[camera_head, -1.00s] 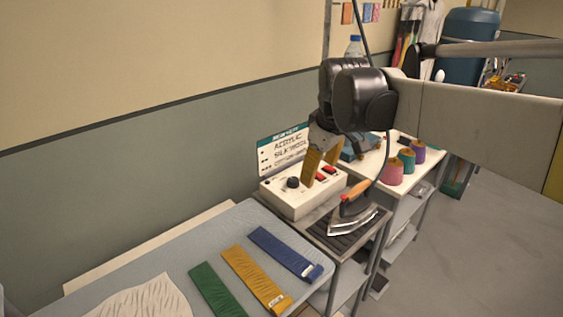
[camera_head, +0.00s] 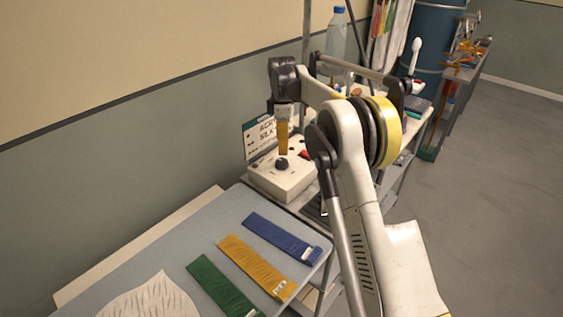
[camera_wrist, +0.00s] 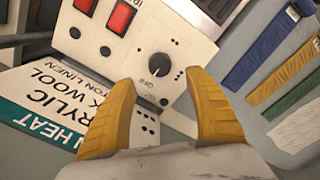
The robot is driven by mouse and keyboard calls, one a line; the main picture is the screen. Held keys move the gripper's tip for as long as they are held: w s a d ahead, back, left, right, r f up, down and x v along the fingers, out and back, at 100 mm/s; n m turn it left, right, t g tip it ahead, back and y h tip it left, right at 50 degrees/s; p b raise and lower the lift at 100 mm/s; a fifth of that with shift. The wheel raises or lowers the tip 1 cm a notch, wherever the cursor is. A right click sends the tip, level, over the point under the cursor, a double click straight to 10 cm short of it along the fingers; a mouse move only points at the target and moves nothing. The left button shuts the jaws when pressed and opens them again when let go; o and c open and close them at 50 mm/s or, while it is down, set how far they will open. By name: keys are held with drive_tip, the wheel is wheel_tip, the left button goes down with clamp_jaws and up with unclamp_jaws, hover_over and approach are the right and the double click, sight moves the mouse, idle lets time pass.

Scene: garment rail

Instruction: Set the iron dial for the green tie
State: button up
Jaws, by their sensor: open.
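The iron dial (camera_head: 282,164) is a black knob on the white control box (camera_head: 268,184). In the wrist view the dial (camera_wrist: 159,69) sits with small marks around it, just beyond my fingertips. The green tie (camera_head: 222,287) lies flat on the grey-blue ironing board (camera_head: 150,258), beside a yellow tie (camera_head: 256,266) and a blue tie (camera_head: 282,237). My gripper (camera_head: 283,138) is above the dial, pointing down. In the wrist view its yellow fingers (camera_wrist: 157,88) are spread apart and empty. The dial's exact setting is too small to read.
A chart (camera_head: 258,137) listing acrylic, silk, wool, cotton and linen stands behind the box. Red switches (camera_wrist: 120,17) sit near the dial. My arm hides most of the iron stand. A water bottle (camera_head: 337,42) stands behind.

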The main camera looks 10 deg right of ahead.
sight(282, 161)
wheel_tip(282, 161, down, 8)
drive_tip(key=shift+f+b, duration=0.25)
drive_tip(key=shift+b, duration=0.7)
drive_tip(key=shift+c, duration=0.6)
drive_tip(key=c, duration=1.1)
